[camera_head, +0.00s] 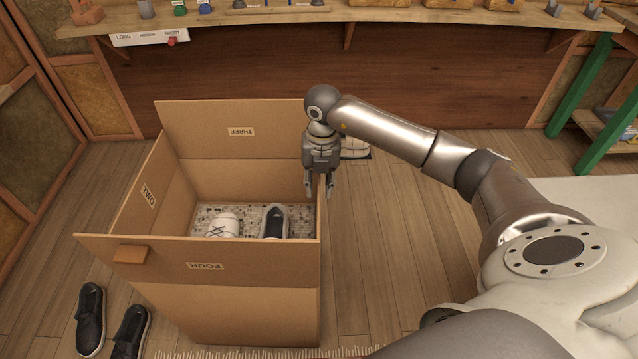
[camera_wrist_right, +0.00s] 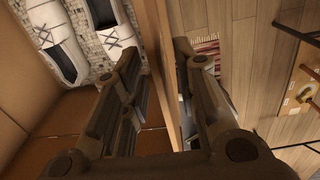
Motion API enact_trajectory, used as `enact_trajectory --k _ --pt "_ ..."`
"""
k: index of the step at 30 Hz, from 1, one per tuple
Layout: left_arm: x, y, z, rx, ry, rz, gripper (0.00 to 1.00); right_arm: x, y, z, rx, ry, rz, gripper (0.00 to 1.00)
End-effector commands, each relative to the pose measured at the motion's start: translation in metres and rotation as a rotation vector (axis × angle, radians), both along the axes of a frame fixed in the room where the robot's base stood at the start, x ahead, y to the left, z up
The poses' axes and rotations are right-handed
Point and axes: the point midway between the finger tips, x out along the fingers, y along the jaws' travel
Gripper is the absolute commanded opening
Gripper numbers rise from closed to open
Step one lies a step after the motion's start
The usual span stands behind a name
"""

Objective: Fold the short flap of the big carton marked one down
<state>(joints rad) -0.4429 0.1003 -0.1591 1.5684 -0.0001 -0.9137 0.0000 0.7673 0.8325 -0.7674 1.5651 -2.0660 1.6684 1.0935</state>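The big open carton (camera_head: 235,310) stands on the floor left of centre. Its flaps marked two (camera_head: 148,193), three (camera_head: 200,130) and four (camera_head: 190,262) show in the head view. No label reading one is visible; the carton's right side shows nearly edge-on. My right gripper (camera_head: 319,192) points down at that right side. In the right wrist view its fingers (camera_wrist_right: 158,70) are apart, one on each side of an upright cardboard panel (camera_wrist_right: 159,30). I cannot tell if either finger touches it. My left gripper is out of view.
A black shoe pair (camera_head: 90,318) stands on the floor at the left. A workbench (camera_head: 400,14) runs along the back wall. The floor right of the carton (camera_head: 400,220) is partly clear.

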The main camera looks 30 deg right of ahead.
Motion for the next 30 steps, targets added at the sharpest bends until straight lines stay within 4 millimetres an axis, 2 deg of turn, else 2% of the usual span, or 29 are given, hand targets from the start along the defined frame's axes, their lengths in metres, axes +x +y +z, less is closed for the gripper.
enact_trajectory --k 8,15,30 --pt "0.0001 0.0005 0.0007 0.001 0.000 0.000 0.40 0.0003 0.0000 -0.0017 0.000 -0.001 0.000 0.28" --pt "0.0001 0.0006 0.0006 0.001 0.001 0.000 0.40 0.0002 -0.0001 -0.0014 0.001 -0.001 -0.001 0.00" --pt "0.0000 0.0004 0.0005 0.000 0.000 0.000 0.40 0.0009 -0.0030 -0.0011 0.001 -0.001 -0.001 0.00"
